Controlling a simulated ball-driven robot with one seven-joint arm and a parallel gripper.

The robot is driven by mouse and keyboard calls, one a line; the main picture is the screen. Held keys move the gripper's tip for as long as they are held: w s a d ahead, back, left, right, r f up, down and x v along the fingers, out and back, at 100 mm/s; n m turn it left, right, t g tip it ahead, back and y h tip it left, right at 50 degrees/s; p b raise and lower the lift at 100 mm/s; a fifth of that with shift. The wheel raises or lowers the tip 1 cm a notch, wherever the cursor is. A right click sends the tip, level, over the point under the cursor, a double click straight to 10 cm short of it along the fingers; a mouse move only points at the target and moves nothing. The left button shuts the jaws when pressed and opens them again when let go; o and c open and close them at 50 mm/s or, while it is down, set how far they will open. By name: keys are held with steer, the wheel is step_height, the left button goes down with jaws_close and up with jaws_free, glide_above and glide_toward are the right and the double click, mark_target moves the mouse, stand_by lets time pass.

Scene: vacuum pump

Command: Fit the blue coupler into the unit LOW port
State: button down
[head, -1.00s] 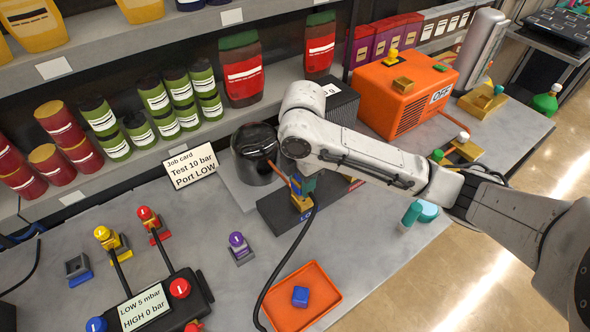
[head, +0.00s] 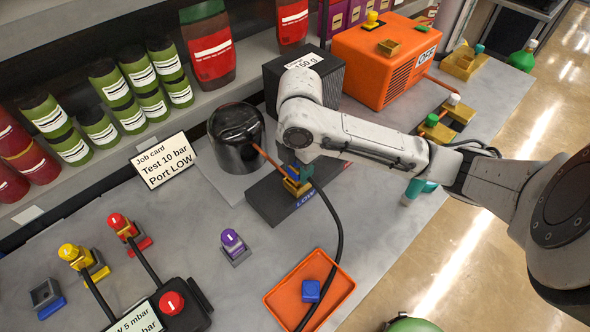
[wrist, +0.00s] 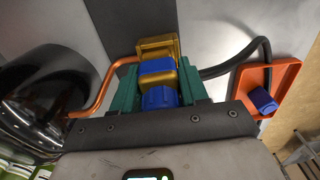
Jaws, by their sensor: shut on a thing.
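My gripper (head: 303,174) is at the brass LOW port (head: 293,190) on the dark unit block (head: 262,202). Its green fingers also show in the wrist view (wrist: 158,92). They are shut on the blue coupler (wrist: 159,97), which has a blue and gold body. The coupler lies in line with the brass port piece (wrist: 157,46) and meets it or overlaps it in the wrist view. I cannot tell how deep it sits. In the head view my arm and fingers hide most of the coupler.
A black pot (head: 238,140) with a copper pipe stands close left of the gripper. A black hose (head: 334,215) runs from the port across an orange tray (head: 340,288) holding a blue block (head: 311,291). A purple-capped fitting (head: 233,243) stands on the bench. A job card (head: 162,163) reads "Test 10 bar, Port LOW".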

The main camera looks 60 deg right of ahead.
steer(key=c, duration=1)
jaws_free()
steer(key=shift+a+f, duration=0.15)
steer(key=shift+f, duration=0.35)
steer(key=shift+o, duration=0.7)
steer(key=shift+f, duration=0.1)
steer(key=shift+o, duration=1.3)
steer(key=shift+w+r, duration=0.1)
steer(key=shift+r, duration=0.1)
step_height(320, 180, up, 12)
steer(key=shift+r+p, duration=0.1)
steer(key=shift+p, duration=0.55)
